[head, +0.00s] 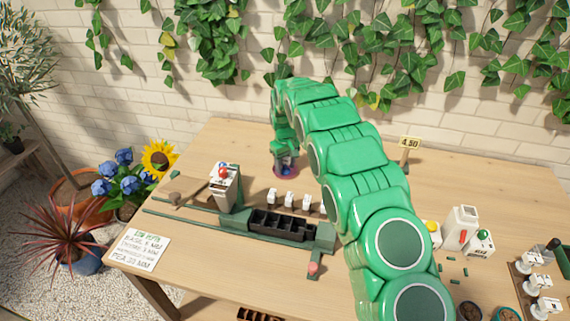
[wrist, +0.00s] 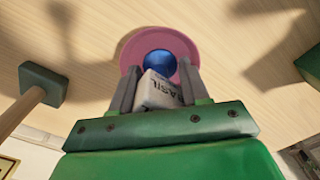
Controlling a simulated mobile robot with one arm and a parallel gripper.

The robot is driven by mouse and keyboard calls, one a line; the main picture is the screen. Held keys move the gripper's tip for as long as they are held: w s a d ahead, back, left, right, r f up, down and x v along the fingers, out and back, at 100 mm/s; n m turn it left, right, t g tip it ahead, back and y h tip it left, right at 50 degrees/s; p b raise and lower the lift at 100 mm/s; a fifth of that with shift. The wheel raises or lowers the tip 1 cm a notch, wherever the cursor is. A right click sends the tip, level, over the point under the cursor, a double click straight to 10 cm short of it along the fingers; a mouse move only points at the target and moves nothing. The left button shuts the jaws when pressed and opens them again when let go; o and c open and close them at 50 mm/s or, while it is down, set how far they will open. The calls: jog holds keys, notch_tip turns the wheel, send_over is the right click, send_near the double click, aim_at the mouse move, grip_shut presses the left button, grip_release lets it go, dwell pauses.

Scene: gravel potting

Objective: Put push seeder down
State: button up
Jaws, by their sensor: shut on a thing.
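My gripper (wrist: 157,82) is shut on a white push seeder (wrist: 160,92) with dark lettering that reads BASIL. A blue round part (wrist: 159,64) shows at the seeder's far end. In the wrist view a pink round saucer (wrist: 150,38) lies behind the seeder; I cannot tell whether they touch. In the head view my gripper (head: 286,160) is low over the back of the table, at the pink saucer (head: 287,176). The held seeder is mostly hidden there.
On the wooden table (head: 205,150), a dark tray (head: 283,226) sits in a green frame, with several small white pieces (head: 290,199) behind it. A white dispenser (head: 223,185) stands left. White devices (head: 459,228) and a rack (head: 540,285) stand at right.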

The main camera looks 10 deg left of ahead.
jog(key=o, duration=0.8)
jog(key=shift+f, duration=0.1)
notch_tip(320, 180, up, 12)
jog(key=shift+f, duration=0.25)
jog(key=shift+r, duration=0.4)
